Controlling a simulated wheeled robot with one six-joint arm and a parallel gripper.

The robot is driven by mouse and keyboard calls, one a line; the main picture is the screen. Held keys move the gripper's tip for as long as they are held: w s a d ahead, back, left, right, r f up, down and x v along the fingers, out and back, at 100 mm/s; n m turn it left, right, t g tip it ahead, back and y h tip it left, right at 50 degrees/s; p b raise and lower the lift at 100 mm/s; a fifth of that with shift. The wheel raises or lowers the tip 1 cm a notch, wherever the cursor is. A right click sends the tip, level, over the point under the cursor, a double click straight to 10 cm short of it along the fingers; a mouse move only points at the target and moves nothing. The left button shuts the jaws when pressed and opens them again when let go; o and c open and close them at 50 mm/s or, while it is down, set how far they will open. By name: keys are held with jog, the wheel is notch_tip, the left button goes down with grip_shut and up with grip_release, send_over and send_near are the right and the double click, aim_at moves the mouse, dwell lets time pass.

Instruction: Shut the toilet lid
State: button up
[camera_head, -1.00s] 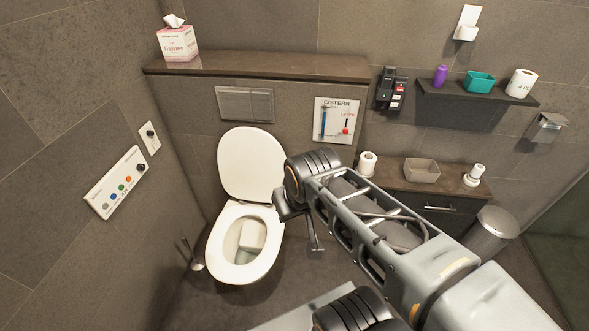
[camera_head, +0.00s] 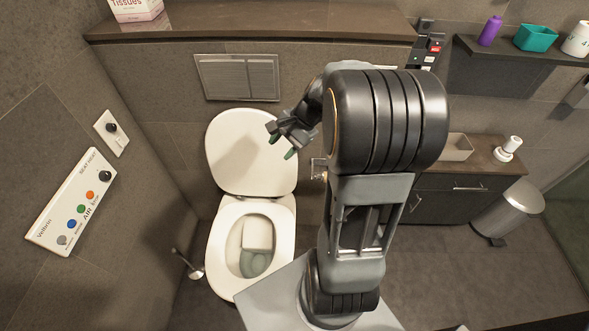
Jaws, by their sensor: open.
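The white toilet lid (camera_head: 238,165) stands raised, leaning back toward the wall behind the bowl. The white toilet seat (camera_head: 219,255) lies down on the bowl, and the bowl's inside shows through it. My gripper (camera_head: 281,143) is in front of the upper right part of the lid, open and empty, with green-tipped fingers pointing left and down. Whether the fingers touch the lid cannot be told. My arm comes in from the lower right and hides part of the wall and counter right of the toilet.
A flush plate (camera_head: 238,78) is on the wall behind the lid, under a brown ledge (camera_head: 250,22). A button panel (camera_head: 72,203) is on the left wall. A toilet brush (camera_head: 188,265) stands left of the bowl. A bin (camera_head: 508,213) and drawer counter are at right.

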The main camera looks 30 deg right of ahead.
jog(key=w+d+f+m+t+y+b, duration=0.2)
jog(key=d+f+m, duration=0.2)
jog(key=d+f, duration=0.25)
jog(key=w+d+f+m+t+y+b, duration=0.1)
jog(key=w+d+f+m+t+b, duration=0.15)
jog(key=d+f+m, duration=0.35)
jog(key=m+t+b, duration=0.3)
jog(key=m, duration=0.2)
send_near(295, 161)
jog(key=v, duration=0.3)
jog(key=shift+s, duration=0.2)
jog(key=shift+w+a+f+m+t, duration=0.15)
jog(key=shift+w+f+m+t, duration=0.1)
jog(key=shift+f+m, duration=0.05)
jog(key=x, duration=1.2)
jog(key=shift+w+a+f+b, duration=0.15)
jog(key=shift+w+f+b, duration=0.1)
jog(key=shift+w+b, duration=0.05)
jog(key=shift+c, duration=0.2)
grip_shut()
